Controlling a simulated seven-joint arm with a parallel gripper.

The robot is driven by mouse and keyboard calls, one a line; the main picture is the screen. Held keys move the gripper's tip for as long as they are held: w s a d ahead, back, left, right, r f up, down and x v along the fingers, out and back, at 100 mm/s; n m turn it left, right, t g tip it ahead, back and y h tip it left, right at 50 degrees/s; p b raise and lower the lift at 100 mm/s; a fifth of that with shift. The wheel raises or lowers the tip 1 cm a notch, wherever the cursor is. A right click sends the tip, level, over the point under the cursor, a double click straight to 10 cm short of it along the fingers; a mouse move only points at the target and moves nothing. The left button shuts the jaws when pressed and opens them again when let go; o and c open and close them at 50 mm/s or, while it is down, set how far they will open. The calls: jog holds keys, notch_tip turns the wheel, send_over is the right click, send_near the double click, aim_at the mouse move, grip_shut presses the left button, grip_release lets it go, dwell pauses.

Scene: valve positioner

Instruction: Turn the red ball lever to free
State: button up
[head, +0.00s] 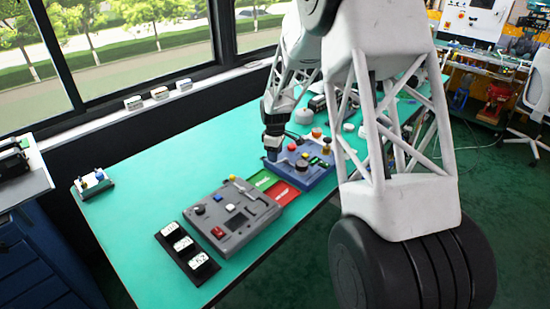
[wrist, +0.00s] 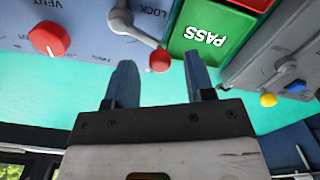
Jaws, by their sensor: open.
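The red ball (wrist: 159,61) sits at the end of a grey lever arm (wrist: 140,36) that runs from a round pivot (wrist: 121,19) on the blue-grey panel (wrist: 85,15). The word LOCK is printed beside the pivot. My gripper (wrist: 158,64) is open, and in the wrist view the ball appears between its two fingertips; I cannot tell if they touch it. In the head view my gripper (head: 272,152) is at the left end of the blue panel (head: 318,178), and I cannot make out the lever there.
A red knob (wrist: 49,39) marked VENT is on the same panel. The green PASS area (wrist: 205,35) lies close beside the lever. A grey panel (head: 228,232) has a lever with a yellow ball (wrist: 268,100).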

jog(key=shift+f, duration=1.1)
grip_shut()
